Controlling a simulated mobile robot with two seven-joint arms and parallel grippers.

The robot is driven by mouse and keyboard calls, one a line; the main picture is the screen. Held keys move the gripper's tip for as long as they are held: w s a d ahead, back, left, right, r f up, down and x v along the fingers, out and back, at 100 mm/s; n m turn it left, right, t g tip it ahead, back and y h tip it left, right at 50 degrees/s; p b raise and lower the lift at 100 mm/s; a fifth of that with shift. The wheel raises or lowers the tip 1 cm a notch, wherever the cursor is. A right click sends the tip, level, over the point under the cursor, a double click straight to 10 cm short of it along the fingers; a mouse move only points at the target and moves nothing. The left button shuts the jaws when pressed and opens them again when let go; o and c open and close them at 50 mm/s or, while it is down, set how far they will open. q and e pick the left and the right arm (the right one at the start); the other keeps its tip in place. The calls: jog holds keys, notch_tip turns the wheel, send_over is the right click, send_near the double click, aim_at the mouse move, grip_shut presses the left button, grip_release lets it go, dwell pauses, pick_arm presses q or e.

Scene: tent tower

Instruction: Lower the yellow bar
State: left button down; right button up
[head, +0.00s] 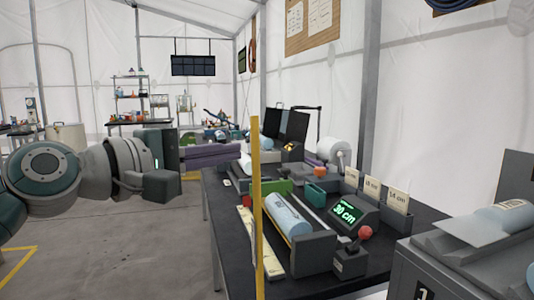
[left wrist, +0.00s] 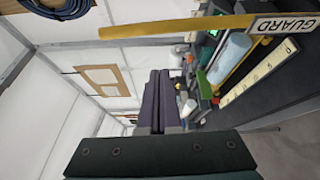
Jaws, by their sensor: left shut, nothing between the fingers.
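The yellow bar (head: 257,200) stands upright at the near edge of the black bench in the head view. In the left wrist view the yellow bar (left wrist: 180,25) runs across the top, beside a white plate marked GUARD (left wrist: 285,23). My left gripper (head: 240,149) reaches in from the left with its purple fingers shut and empty. Its tips are just left of the bar's upper part in the picture; I see no contact and cannot tell the depth gap. In the left wrist view the shut fingers (left wrist: 160,75) point toward the bench side, below the bar. My right gripper is not in view.
The bench (head: 217,200) holds a pale blue roll (head: 287,214), a white ruler strip (head: 262,250), a display reading 30 cm (head: 346,213) and a red knob (head: 365,233). A grey machine (head: 400,270) stands at right. Open floor (head: 120,250) lies at left.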

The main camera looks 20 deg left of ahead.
pick_arm(q)
jog(key=s+d+p, duration=0.2)
jog(key=d, duration=0.1)
jog(key=shift+s+r+p, duration=0.15)
jog(key=shift+s+p, duration=0.2)
jog(key=shift+s, duration=0.05)
